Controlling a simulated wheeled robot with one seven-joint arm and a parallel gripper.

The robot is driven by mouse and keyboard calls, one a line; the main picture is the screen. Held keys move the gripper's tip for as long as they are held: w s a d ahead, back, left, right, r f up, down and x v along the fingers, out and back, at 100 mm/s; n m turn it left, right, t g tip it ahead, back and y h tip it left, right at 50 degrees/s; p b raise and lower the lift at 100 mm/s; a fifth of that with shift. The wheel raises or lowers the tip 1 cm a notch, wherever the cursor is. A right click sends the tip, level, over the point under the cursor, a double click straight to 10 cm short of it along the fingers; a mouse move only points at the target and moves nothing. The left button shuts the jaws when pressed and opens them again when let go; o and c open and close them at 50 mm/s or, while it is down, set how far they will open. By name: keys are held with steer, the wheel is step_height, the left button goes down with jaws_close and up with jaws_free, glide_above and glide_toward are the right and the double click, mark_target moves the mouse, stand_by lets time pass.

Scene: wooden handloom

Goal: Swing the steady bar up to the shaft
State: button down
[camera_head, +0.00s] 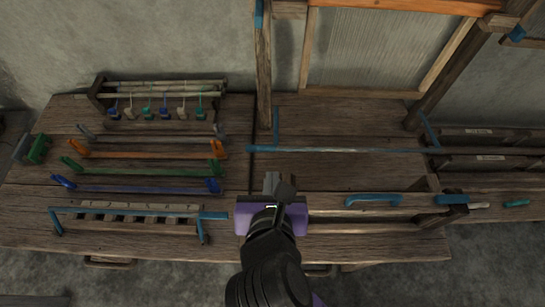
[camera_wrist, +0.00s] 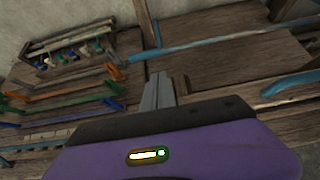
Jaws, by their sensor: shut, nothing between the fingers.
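A long thin bar (camera_head: 345,150) with blue ends and blue side arms lies low across the loom; it looks like the steady bar. Its blue left end also shows in the wrist view (camera_wrist: 150,54). The shaft appears to be the upright wooden frame (camera_head: 308,50) with pale vertical threads and an orange top rail, behind and above the bar. My gripper (camera_head: 279,186) is shut and empty, in front of the bar and towards its left end. My gripper's fingers (camera_wrist: 166,90) also show in the wrist view, apart from the bar.
On the left bench are grey, orange, green and blue bars (camera_head: 140,188), a small rack with hanging tags (camera_head: 160,88) and a blue-ended bar (camera_head: 130,213) in front. A front beam with a blue handle (camera_head: 373,200) lies to my gripper's right. Wooden posts (camera_head: 264,75) flank the frame.

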steer(key=shift+w+f, duration=0.1)
steer(key=x, duration=0.9)
steer(key=shift+w+f+b, duration=0.2)
steer(key=shift+w+b, duration=0.05)
steer(key=shift+b, duration=0.05)
steer(key=shift+a+r, duration=0.1)
steer(key=shift+r, duration=0.05)
